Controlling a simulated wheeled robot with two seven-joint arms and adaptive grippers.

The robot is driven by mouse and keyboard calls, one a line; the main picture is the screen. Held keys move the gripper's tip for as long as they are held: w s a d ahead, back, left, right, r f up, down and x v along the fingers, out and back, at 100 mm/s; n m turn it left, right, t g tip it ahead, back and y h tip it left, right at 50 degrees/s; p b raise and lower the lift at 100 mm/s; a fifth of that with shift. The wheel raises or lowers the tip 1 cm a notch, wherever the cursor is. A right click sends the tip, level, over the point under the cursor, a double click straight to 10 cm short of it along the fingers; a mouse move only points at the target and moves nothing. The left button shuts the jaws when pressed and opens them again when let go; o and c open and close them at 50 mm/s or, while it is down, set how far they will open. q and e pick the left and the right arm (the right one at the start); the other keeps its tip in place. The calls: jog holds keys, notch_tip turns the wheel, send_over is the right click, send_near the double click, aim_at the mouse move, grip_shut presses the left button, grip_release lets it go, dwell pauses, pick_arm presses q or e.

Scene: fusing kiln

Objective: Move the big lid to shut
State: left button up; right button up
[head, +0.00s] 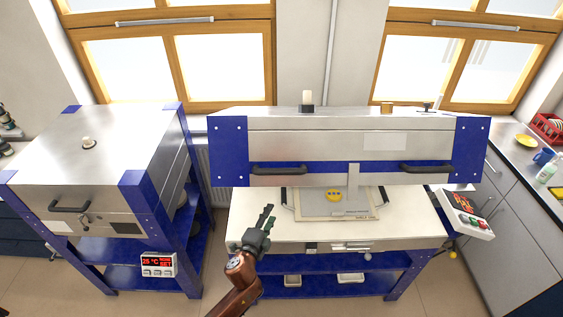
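The big lid (345,145) is the wide silver cover with blue ends on the right-hand kiln. It stands raised, with a gap above the pale kiln bed (255,215). Two dark handles are on its front, a left handle (279,170) and a right handle (427,169). My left gripper (267,213) is in front of the bed's left part, below the left handle in the picture and apart from it. Its fingers point up and hold nothing that I can see. Whether they are open is unclear. My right gripper is not in view.
A square board with a yellow piece (334,194) lies on the bed. A smaller kiln (100,150) with its lid down stands at the left, with a red-digit controller (158,265). A control box (467,214) is at the bed's right. A counter with dishes is far right.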

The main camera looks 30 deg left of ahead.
aim_at(282, 174)
pick_arm(q)
jog(key=d+r+m+t, duration=0.1)
jog(key=r, duration=0.5)
jog(key=d+r+m+t+p, duration=0.1)
jog(key=r, duration=0.5)
jog(key=r+m+t+p, duration=0.1)
jog(key=r, duration=0.4)
jog(key=shift+d+r+t, duration=0.3)
jog(key=shift+d+r, duration=0.1)
jog(key=w, duration=0.4)
jog(key=w+a+p, duration=0.1)
jog(key=w, duration=0.2)
jog(key=shift+r, duration=0.15)
jog(key=c, duration=0.5)
grip_shut()
